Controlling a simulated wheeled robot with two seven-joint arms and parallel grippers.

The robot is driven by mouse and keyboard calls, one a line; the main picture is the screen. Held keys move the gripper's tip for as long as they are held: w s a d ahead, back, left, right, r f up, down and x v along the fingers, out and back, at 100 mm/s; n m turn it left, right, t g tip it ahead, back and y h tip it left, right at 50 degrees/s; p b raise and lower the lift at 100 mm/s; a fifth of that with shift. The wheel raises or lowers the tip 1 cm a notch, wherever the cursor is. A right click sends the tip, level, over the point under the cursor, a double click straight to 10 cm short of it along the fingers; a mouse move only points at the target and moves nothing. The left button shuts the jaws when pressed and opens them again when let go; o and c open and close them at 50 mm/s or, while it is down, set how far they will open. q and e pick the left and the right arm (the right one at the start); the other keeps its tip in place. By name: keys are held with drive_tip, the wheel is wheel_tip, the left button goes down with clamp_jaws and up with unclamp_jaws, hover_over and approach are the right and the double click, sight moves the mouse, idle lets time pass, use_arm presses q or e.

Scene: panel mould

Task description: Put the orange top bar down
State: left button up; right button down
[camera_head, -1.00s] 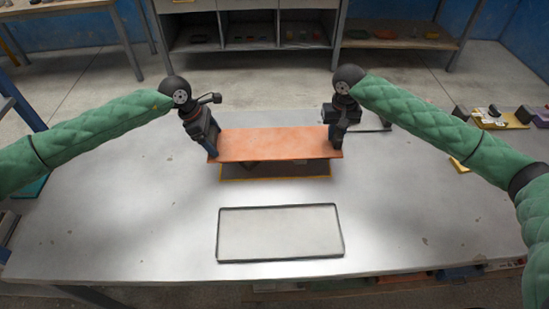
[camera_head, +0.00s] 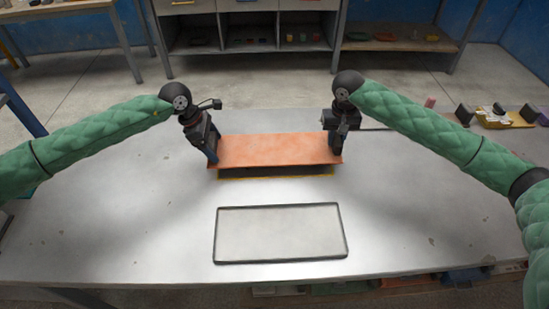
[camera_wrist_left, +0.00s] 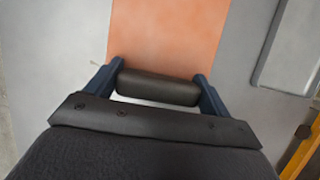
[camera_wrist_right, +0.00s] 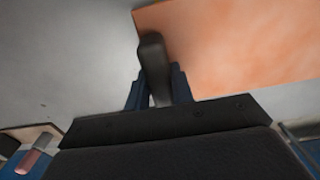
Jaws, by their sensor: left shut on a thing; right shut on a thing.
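The orange top bar (camera_head: 275,149) is a flat, wide panel lying level across the back middle of the table in the head view. It also shows in the left wrist view (camera_wrist_left: 165,35) and the right wrist view (camera_wrist_right: 240,40). My left gripper (camera_head: 212,157) is shut on a dark handle (camera_wrist_left: 158,88) at the bar's left end. My right gripper (camera_head: 336,148) is shut on a dark handle (camera_wrist_right: 153,60) at its right end. A dark piece with a yellow edge (camera_head: 275,176) shows just below the bar's near edge; I cannot tell whether they touch.
A pale rectangular panel with a dark rim (camera_head: 216,235) lies on the grey table (camera_head: 120,230) in front of the bar. Small items and a yellow piece (camera_head: 510,118) are at the far right. The table's left and right areas are mostly clear.

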use_arm(q)
drive_tip(key=shift+f+b, duration=0.65)
drive_tip(key=shift+f, duration=0.1)
use_arm(e)
drive_tip(key=shift+f, duration=0.75)
use_arm(q)
drive_tip(key=o, duration=1.6)
drive_tip(key=shift+r, duration=0.15)
use_arm(e)
drive_tip(key=c, duration=1.2)
unclamp_jaws()
drive_tip(key=shift+r, duration=0.1)
use_arm(q)
drive_tip(key=v, duration=1.2)
use_arm(e)
wheel_tip(320, 180, up, 12)
